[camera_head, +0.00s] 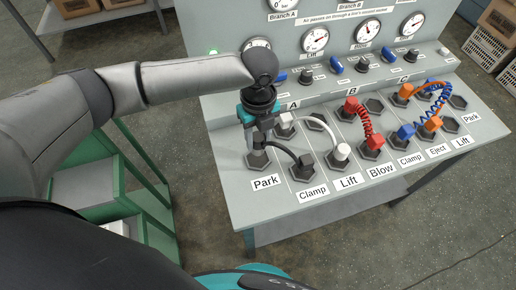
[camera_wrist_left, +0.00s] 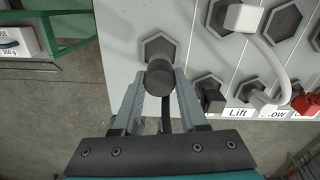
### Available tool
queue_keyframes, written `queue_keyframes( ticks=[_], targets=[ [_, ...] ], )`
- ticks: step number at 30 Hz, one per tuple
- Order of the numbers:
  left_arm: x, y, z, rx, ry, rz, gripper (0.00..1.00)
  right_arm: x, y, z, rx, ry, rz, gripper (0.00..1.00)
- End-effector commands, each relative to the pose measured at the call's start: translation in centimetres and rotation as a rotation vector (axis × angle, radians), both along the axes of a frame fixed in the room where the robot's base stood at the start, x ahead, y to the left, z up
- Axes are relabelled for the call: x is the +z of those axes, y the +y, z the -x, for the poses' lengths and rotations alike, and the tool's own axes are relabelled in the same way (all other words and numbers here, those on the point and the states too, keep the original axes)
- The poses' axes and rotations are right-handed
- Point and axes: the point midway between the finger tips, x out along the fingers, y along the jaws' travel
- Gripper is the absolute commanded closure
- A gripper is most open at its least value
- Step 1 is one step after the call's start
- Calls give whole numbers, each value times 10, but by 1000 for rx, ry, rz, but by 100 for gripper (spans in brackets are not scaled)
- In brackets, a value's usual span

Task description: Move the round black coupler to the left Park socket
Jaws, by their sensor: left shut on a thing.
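My left gripper (camera_head: 257,143) points down over the left Park area of the sloped panel. In the left wrist view its fingers (camera_wrist_left: 158,92) are shut on the round black coupler (camera_wrist_left: 160,76), whose round end faces the camera. The hexagonal left Park socket (camera_wrist_left: 158,46) lies just beyond the coupler, partly covered by it; it also shows in the head view (camera_head: 258,161) below the fingers. I cannot tell whether the coupler touches it. A black hose (camera_head: 288,150) runs from the gripper to a square black coupler (camera_head: 305,163) at Clamp, also in the wrist view (camera_wrist_left: 211,98).
White couplers (camera_head: 341,151) with a white hose, a red pair (camera_head: 373,142) and blue and orange couplers (camera_head: 405,132) occupy sockets to the right. Gauges (camera_head: 315,39) and valves line the back wall. A green rack (camera_head: 120,190) stands left of the bench.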

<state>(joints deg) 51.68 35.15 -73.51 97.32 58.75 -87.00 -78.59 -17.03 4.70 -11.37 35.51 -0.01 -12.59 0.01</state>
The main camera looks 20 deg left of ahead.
Motion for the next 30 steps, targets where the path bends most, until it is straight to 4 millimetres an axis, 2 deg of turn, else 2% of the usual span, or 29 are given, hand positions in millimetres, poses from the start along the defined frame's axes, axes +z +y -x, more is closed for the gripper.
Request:
queue_keyframes(
  ticks=[5,12,24,25,30],
  targets=[
    [-11,0,0,0,-1,0,100,-3,0,0,0,0,0,50],
    [-46,0,0,0,0,0,100,-11,0,1,0,1,-1,50],
    [-51,0,0,-1,-1,0,100,-11,1,3,1,3,-1,50],
    [-51,0,0,-1,-1,0,55,-11,1,3,1,3,-1,50],
    [-51,0,0,-1,-1,0,36,-11,2,3,1,4,-3,50]
  ],
)
